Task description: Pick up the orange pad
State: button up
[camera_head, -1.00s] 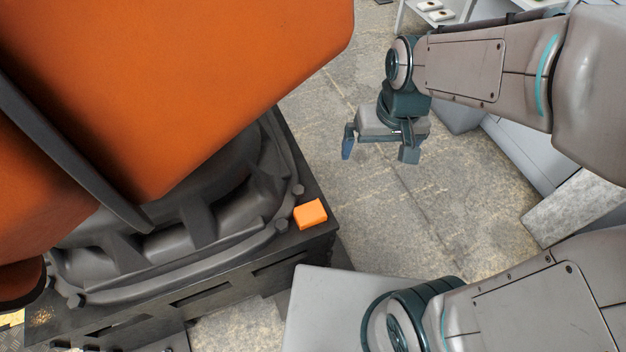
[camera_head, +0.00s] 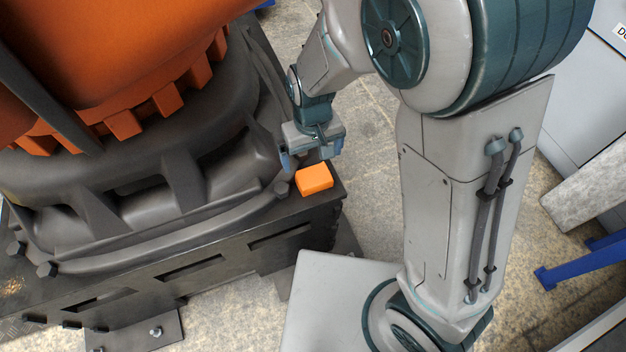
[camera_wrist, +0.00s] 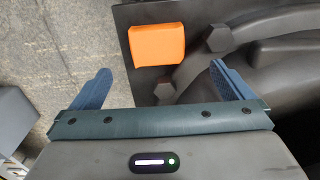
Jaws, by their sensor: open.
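The orange pad (camera_head: 314,179) is a small bright block lying on the corner of the dark machine base (camera_head: 275,213). It also shows in the wrist view (camera_wrist: 157,44), ahead of the fingertips and between their lines. My gripper (camera_head: 311,158) is just behind the pad in the head view, apart from it.
A large orange machine body (camera_head: 140,50) rises left of the pad. A dark bolt head (camera_wrist: 219,38) stands close beside the pad. Grey stone floor (camera_head: 370,150) lies right of the base. A blue metal stand (camera_head: 575,265) is at the far right.

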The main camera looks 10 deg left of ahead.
jog(key=b, duration=0.1)
send_over(313, 176)
jog(key=f, duration=0.4)
jog(key=shift+s+f, duration=0.2)
jog(key=shift+f, duration=0.15)
jog(key=f+b, duration=0.1)
jog(key=f, duration=0.2)
jog(key=f+b, duration=0.1)
jog(key=f, duration=0.1)
jog(key=shift+w+f+b, duration=0.15)
jog(key=shift+w+b, duration=0.1)
jog(key=shift+b, duration=0.1)
jog(key=c, duration=1)
jog(key=shift+o, duration=0.2)
jog(key=shift+r+p, duration=0.4)
jog(key=shift+r, duration=0.3)
jog(key=r, duration=0.1)
jog(key=r+p, duration=0.1)
jog(key=r, duration=0.1)
jog(key=shift+d+r+p, duration=0.3)
jog(key=d+r+p, duration=0.2)
jog(key=d+r, duration=0.4)
jog(key=d, duration=0.5)
jog(key=shift+d+r, duration=0.1)
